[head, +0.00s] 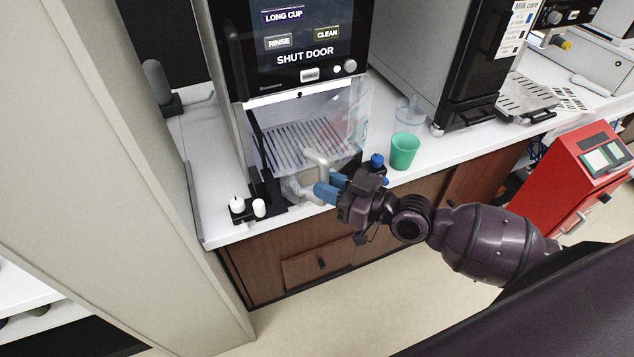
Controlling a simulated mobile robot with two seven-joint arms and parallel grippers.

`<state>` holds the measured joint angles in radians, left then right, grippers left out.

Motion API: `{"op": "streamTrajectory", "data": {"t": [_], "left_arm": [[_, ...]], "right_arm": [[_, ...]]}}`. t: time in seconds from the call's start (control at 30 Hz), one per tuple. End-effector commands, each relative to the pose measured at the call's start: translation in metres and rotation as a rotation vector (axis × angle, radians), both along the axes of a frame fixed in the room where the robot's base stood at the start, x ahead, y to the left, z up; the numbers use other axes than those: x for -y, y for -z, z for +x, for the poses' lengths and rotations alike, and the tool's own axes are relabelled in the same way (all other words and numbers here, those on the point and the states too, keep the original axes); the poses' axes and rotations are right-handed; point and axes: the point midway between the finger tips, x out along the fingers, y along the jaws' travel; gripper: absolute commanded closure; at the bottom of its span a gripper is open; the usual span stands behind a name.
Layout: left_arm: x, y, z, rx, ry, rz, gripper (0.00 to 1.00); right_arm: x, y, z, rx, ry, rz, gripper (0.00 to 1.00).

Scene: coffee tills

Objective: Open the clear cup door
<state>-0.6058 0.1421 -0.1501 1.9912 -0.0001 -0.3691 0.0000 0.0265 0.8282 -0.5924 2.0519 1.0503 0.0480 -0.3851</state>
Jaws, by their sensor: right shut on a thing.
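The coffee machine (306,18) stands on the white counter, its screen reading "SHUT DOOR". Its clear cup door (350,118) is see-through and hard to make out; it shows in front of the cup bay with its slatted drip tray (298,140). A pale handle (316,160) sits at the door's front. My right gripper (326,187), with blue fingertips, is shut on the handle, coming from the lower right. The fingers partly hide the handle's lower end. My left gripper is not in view.
A green cup (404,151) and a clear cup (410,112) stand right of the machine. White knobs on a black base (251,209) are at the counter's front left. A pale panel (110,150) rises at left. A red unit (584,180) stands at right.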

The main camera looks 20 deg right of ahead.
Motion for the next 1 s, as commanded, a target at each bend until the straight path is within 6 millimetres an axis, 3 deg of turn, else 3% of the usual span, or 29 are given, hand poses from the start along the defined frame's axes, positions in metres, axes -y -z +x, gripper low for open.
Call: {"op": "streamTrajectory", "data": {"t": [0.43,1.0], "left_arm": [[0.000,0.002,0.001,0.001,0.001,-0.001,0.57],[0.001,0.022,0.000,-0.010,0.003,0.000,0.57]], "right_arm": [[0.006,-0.002,-0.001,0.006,0.003,-0.001,1.00],[0.050,-0.002,-0.025,0.008,0.005,-0.003,1.00]]}}
